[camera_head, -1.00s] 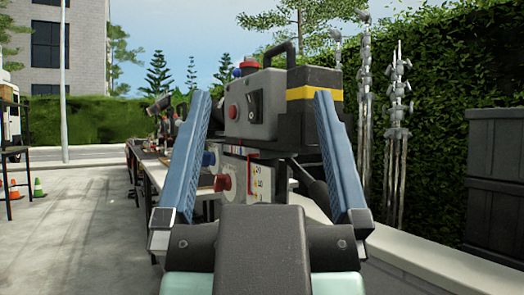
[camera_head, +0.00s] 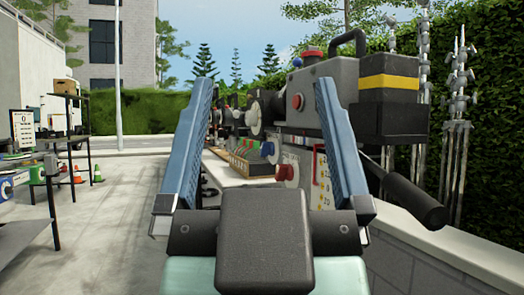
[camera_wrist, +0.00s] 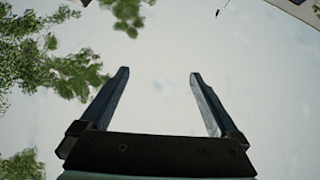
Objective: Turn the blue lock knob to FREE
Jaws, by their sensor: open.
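My gripper (camera_head: 265,85) is open and empty, its two blue fingers pointing up in front of the camera rig. In the wrist view, my gripper (camera_wrist: 159,73) has only sky and branches between and beyond its fingers. A grey camera (camera_head: 345,95) with a top handle stands right of centre, partly behind the right finger. A blue knob (camera_head: 267,149) sits below it, just above a larger red knob (camera_head: 286,173). A small blue part (camera_head: 297,62) also shows near the camera's red top knob. No FREE marking is readable, and I cannot tell which blue part is the lock knob.
A long bench (camera_head: 228,172) with gear runs away behind the gripper. A black handle (camera_head: 415,198) juts out at right, before a low wall (camera_head: 455,235). Light stands (camera_head: 460,130) stand by the hedge. Shelving (camera_head: 70,140) is at left, with open pavement (camera_head: 115,220) between.

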